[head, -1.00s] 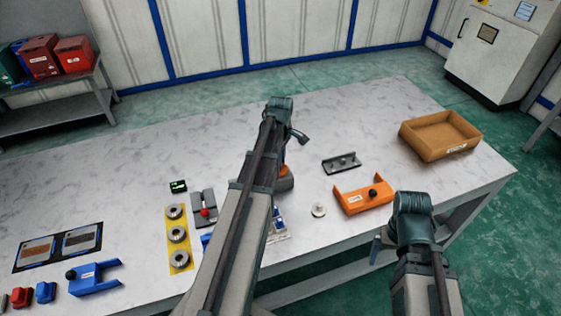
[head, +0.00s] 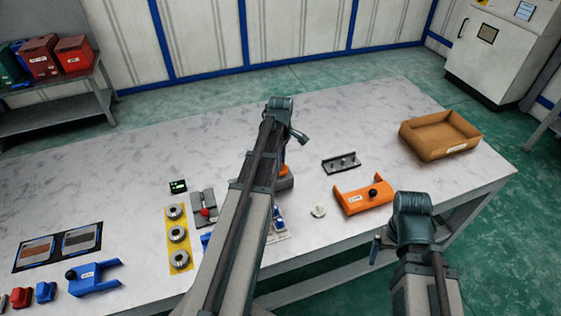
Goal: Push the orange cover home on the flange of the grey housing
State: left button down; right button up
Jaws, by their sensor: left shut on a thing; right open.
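A small part of an orange piece, which I take to be the orange cover (head: 284,171), shows just right of my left forearm. It sits at the top of a dark grey round body, which looks like the grey housing (head: 286,184), on the table. My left gripper (head: 283,160) is shut on the cover from above; my arm hides most of the gripper, cover and housing. Whether the cover is flush on the flange cannot be seen. My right gripper (head: 377,247) is open, low at the table's front edge, away from the housing and largely hidden by its wrist.
A brown tray (head: 436,150) stands far right. Left are a yellow strip with grey rings (head: 179,248) and a blue bracket (head: 94,278).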

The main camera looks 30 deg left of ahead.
pick_arm(q)
jog(key=shift+f+b, duration=0.55)
jog(key=shift+f, duration=0.05)
dwell(3.2)
jog(key=c, duration=0.7)
grip_release()
jog(key=shift+r, duration=0.1)
notch_tip(320, 180, up, 7)
jog(key=p, duration=0.7)
jog(key=s+d+m, duration=0.5)
jog(key=d+m, duration=0.2)
jog(key=d, duration=0.3)
jog(key=s+d+m, duration=0.6)
jog(key=d+m, duration=0.2)
jog(key=d, duration=0.2)
jog(key=s+d+m+y, duration=0.1)
jog(key=s+d+m, duration=0.4)
jog(key=d, duration=0.5)
jog(key=shift+s+d+m, duration=0.15)
jog(key=shift+m, duration=0.5)
jog(key=shift+s+d+m, duration=0.1)
jog(key=shift+m, duration=0.55)
